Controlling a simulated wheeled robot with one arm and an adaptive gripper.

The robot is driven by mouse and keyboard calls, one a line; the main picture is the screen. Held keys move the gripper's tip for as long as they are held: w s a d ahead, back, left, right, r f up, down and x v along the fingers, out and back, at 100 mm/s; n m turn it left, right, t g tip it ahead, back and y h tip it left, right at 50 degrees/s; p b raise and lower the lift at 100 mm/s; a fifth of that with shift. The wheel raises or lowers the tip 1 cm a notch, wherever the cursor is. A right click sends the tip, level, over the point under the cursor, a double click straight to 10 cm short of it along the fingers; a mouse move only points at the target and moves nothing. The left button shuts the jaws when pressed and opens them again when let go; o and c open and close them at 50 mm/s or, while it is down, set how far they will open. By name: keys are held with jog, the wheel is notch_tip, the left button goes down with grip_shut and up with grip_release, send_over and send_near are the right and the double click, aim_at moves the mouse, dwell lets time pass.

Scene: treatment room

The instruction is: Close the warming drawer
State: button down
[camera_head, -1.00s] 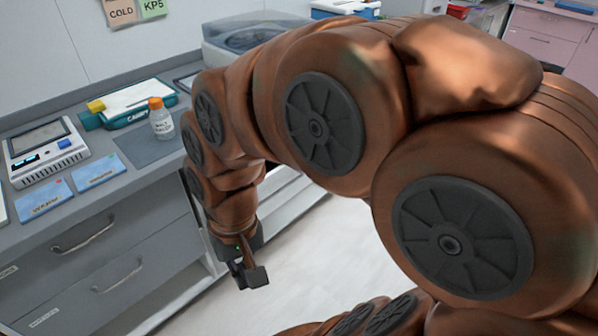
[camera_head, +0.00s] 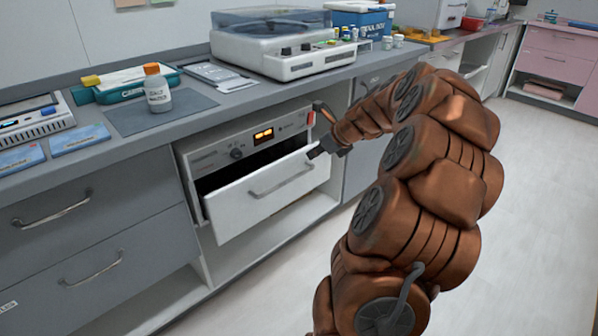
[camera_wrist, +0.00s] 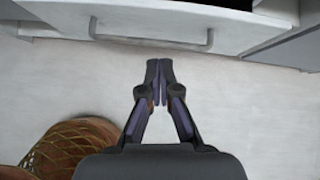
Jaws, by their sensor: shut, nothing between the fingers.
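The warming drawer (camera_head: 265,196) is pulled partly out of its unit under the counter, with a dark gap showing behind its white front. Its bar handle (camera_head: 283,180) runs across the front. The unit's panel (camera_head: 250,139) above has a knob and a lit orange display. My gripper (camera_head: 316,153) is shut and empty, near the drawer front's upper right corner in the head view; I cannot tell if it touches. In the wrist view my gripper (camera_wrist: 159,62) has its fingertips together, below the drawer front and handle (camera_wrist: 152,43) in the picture.
Grey drawers (camera_head: 88,240) stand left of the unit and a grey cabinet (camera_head: 366,165) right of it. The counter holds a bottle with an orange cap (camera_head: 157,91) and a clear-lidded machine (camera_head: 283,45). The floor (camera_head: 530,220) to the right is clear.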

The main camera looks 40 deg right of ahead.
jog(key=s+d+f+m, duration=0.1)
jog(key=d+f+m, duration=0.1)
jog(key=d, duration=0.1)
jog(key=b, duration=0.4)
send_near(293, 161)
jog(key=shift+h, duration=0.3)
jog(key=w+f, duration=0.1)
jog(key=f, duration=0.2)
jog(key=w+f, duration=0.1)
jog(key=f, duration=0.1)
jog(key=shift+w+a, duration=0.15)
jog(key=shift+w, duration=0.95)
jog(key=shift+r, duration=0.15)
